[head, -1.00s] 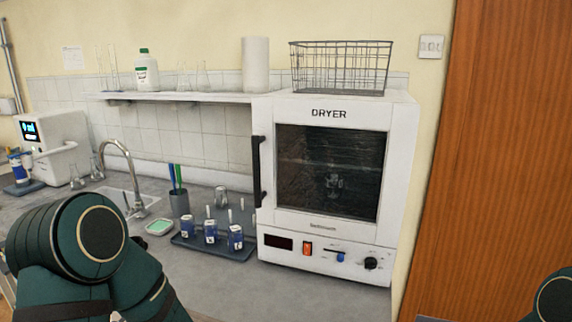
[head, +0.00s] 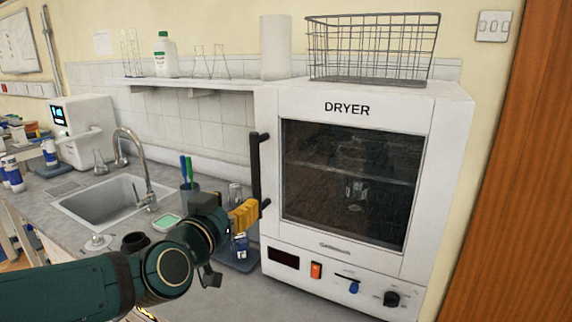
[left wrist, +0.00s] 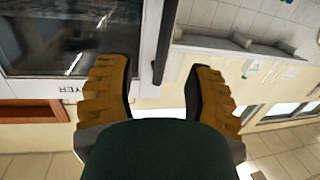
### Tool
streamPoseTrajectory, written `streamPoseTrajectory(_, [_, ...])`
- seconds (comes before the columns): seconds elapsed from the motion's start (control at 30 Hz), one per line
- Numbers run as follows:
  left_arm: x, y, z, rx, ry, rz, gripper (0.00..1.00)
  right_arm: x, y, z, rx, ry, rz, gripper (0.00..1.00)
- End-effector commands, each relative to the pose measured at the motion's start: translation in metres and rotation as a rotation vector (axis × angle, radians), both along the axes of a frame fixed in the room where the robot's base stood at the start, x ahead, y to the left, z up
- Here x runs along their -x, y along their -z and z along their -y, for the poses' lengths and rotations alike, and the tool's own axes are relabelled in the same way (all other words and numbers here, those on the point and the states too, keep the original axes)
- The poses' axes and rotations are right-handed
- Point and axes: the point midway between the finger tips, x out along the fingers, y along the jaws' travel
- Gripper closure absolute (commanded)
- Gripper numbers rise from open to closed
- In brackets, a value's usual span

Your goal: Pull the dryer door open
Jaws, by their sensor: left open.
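The white dryer (head: 455,115) stands at the back right of the counter. Its door (head: 268,190) is shut, with a dark glass window and a black vertical bar handle (head: 254,160) on its left edge. My left gripper (head: 248,213), with yellow fingers, is at the lower end of the handle in the head view. In the left wrist view my open left gripper (left wrist: 160,68) has the handle (left wrist: 166,40) between its two fingers in the picture, apart from both. Whether it lies deep between the fingertips I cannot tell. My right gripper is not in view.
A wire basket (head: 370,50) sits on top of the dryer. Left of the dryer are a sink (head: 105,203), a tap (head: 143,165), a pen cup (head: 189,197) and a tray (head: 240,262) partly hidden by my left arm. A brown wooden panel (head: 520,190) is at the right.

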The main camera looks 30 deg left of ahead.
Motion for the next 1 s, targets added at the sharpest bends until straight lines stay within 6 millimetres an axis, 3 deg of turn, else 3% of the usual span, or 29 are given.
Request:
streamPoseTrajectory(0.17, [0.017,-0.017,-0.01,-0.014,-0.03,0.055,0.48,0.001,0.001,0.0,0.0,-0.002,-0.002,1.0])
streamPoseTrajectory(0.33, [0.008,-0.018,-0.014,-0.016,-0.031,0.058,0.48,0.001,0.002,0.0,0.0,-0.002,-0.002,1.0])
streamPoseTrajectory(1.0, [-0.097,-0.017,-0.046,-0.019,-0.028,0.056,0.48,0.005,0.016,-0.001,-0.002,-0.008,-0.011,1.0])
